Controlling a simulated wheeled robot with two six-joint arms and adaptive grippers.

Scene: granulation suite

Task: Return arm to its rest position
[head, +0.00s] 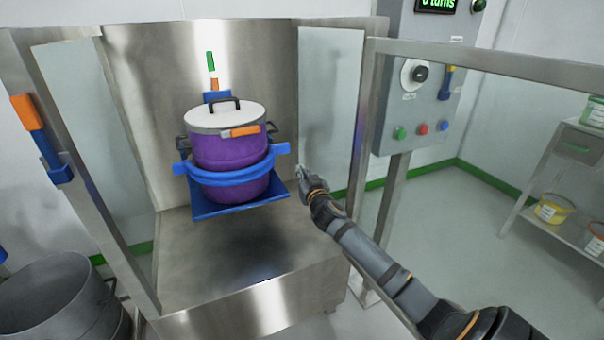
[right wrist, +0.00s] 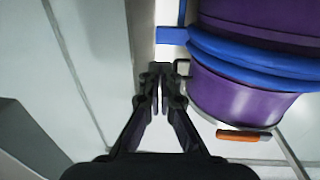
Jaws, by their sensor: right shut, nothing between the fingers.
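My right gripper (head: 302,174) is shut and empty. In the head view it is just right of the purple pot, near the blue holder's right end. In the right wrist view its closed fingers (right wrist: 160,78) show in the middle, beside the purple pot (right wrist: 225,95). The purple pot (head: 228,152) has a white lid (head: 225,116) with a black handle and an orange latch (head: 240,131). It sits upright on a blue holder (head: 240,206) with a blue band (head: 232,177) around it. I cannot tell whether the fingers touch the band. My left gripper is not in view.
Steel-framed clear panels (head: 331,105) flank the pot, and a steel rail (head: 490,65) runs to the right. A control panel (head: 422,85) stands behind it. A shelf with tubs (head: 553,207) is at far right. A grey drum (head: 58,300) stands at lower left.

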